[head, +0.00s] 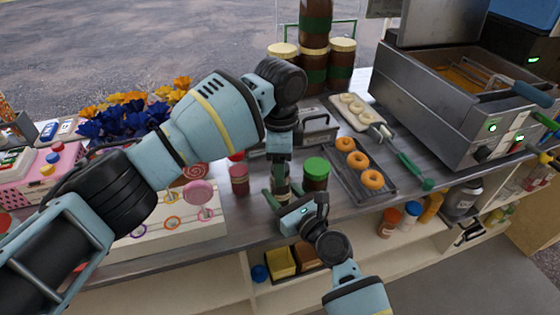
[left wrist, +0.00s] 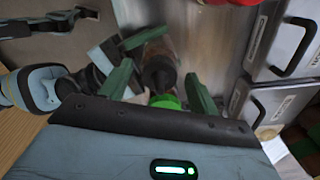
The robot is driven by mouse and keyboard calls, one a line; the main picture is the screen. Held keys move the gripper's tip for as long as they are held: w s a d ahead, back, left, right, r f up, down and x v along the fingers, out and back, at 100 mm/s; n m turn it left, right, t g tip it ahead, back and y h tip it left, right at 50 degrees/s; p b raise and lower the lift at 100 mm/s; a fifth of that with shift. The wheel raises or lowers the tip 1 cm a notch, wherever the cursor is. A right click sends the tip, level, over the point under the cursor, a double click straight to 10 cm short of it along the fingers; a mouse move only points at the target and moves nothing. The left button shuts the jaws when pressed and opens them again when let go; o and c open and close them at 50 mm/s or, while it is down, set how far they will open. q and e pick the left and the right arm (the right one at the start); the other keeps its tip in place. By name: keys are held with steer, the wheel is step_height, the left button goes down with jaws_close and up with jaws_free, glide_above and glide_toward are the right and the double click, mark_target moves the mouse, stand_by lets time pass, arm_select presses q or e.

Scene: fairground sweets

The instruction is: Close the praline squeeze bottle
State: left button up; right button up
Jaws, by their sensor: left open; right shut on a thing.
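The praline squeeze bottle (left wrist: 162,48) has a brown body and a dark top in the left wrist view. In the head view a small part of the bottle (head: 282,171) shows upright between my two grippers. My right gripper (head: 284,194) is shut on the bottle from the near side, low on its body. My left gripper (head: 281,158) is open above the bottle, pointing down. In the left wrist view its two green fingers stand on either side of the bottle's dark top, apart from it. I cannot tell the cap's state.
A green-lidded jar (head: 316,173) stands close right of the bottle. A pink-red jar (head: 239,180) is to the left. A dark tray (head: 345,178) with doughnuts lies right, near the fryer (head: 440,110). A lollipop board (head: 150,238) fills the left front.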

mark_target(286, 199)
arm_select(q)
steer(key=shift+r, duration=0.15)
step_height(286, 199, up, 12)
stand_by(0.5)
arm_select(e)
steer(key=o, duration=1.5)
steer(key=shift+c, duration=0.2)
steer(key=v, duration=0.6)
steer(key=shift+s+d, duration=0.15)
steer(key=shift+s, duration=0.1)
arm_select(q)
steer(key=shift+r, duration=0.6)
arm_select(e)
steer(key=shift+s+d, duration=0.4)
steer(key=shift+s, duration=0.15)
arm_select(q)
steer(key=shift+s+f, duration=0.1)
